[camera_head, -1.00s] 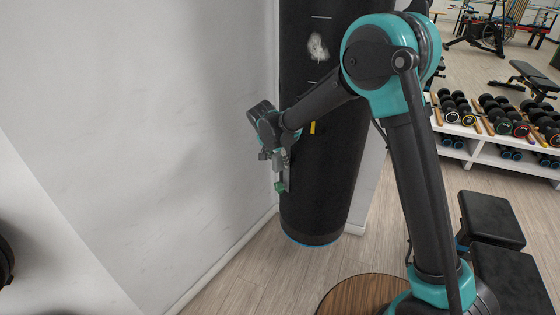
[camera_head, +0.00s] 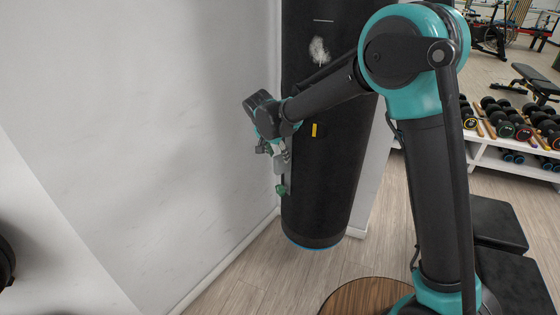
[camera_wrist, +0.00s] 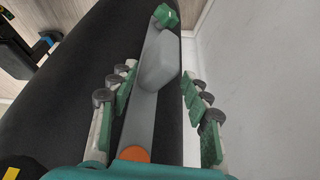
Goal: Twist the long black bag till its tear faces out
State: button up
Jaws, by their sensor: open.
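The long black bag (camera_head: 325,190) hangs upright close to the wall. A pale, frayed patch (camera_head: 319,50) shows high on the side facing the head camera; I cannot tell if it is the tear. A yellow tag (camera_head: 314,130) sits lower on the bag. My gripper (camera_head: 270,150) is open at the bag's left edge, by the wall. In the wrist view, its green-padded fingers (camera_wrist: 156,78) are spread, one over the black surface, one by the wall side. A grey bar with a green tip (camera_wrist: 165,16) lies between them. Contact with the bag is unclear.
The white wall (camera_head: 140,120) stands close to the left of my gripper. A dumbbell rack (camera_head: 515,155) and a dark bench (camera_head: 497,225) stand at the right. A round wooden top (camera_head: 355,295) is at the bottom. Floor shows clear below the bag.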

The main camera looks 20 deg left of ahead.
jog(key=v, duration=0.6)
jog(key=shift+r, duration=0.35)
jog(key=shift+s, duration=0.1)
